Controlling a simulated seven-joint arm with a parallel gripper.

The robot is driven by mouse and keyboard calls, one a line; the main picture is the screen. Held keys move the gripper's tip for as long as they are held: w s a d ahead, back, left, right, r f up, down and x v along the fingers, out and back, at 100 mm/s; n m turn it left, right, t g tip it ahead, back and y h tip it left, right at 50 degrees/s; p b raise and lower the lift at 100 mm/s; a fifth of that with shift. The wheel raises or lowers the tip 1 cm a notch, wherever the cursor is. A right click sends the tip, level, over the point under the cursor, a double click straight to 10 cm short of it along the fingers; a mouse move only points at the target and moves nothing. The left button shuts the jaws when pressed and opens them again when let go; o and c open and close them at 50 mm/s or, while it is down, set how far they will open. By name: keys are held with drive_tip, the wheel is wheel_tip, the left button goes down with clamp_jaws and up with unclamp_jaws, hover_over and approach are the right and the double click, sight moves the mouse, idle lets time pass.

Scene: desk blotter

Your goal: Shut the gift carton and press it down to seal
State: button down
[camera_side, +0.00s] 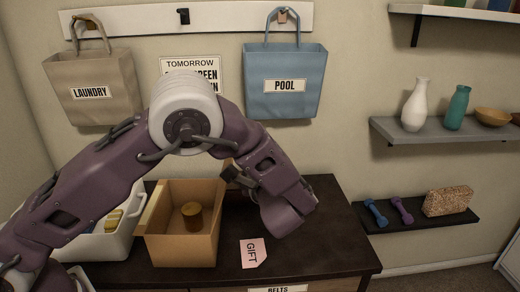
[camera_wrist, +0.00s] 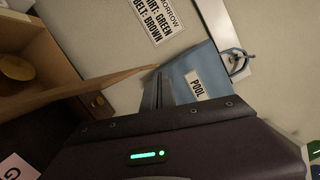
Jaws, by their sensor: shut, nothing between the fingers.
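The gift carton (camera_side: 183,250) is a brown cardboard box standing open on the dark desk, with a yellow-brown cylinder (camera_side: 192,216) inside. One flap slants outward at its left side. In the wrist view the carton (camera_wrist: 40,55) is at the left, and a cardboard flap (camera_wrist: 110,79) juts out toward the fingers. My gripper (camera_side: 230,173) is shut and empty, beside the carton's upper right edge. Its fingertips (camera_wrist: 159,88) show near the flap's tip in the wrist view; I cannot tell whether they touch.
A white bin (camera_side: 105,246) with yellow items stands left of the carton. A GIFT tag (camera_side: 253,253) lies on the desk (camera_side: 325,235) in front right. LAUNDRY (camera_side: 93,90) and POOL (camera_side: 285,85) bags hang behind. The desk's right part is clear.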

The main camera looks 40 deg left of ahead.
drive_tip(key=shift+s+a+r, duration=0.1)
drive_tip(key=shift+s+a, duration=0.05)
drive_tip(key=s+a+f+n+g+h, duration=0.1)
drive_tip(key=s+a+n+h, duration=0.1)
drive_tip(key=s+a+n, duration=0.6)
drive_tip(key=shift+s+a+f+n, duration=0.15)
drive_tip(key=shift+s+a+n, duration=0.25)
drive_tip(key=shift+s+a, duration=2.7)
drive_tip(key=shift+w+a, duration=0.25)
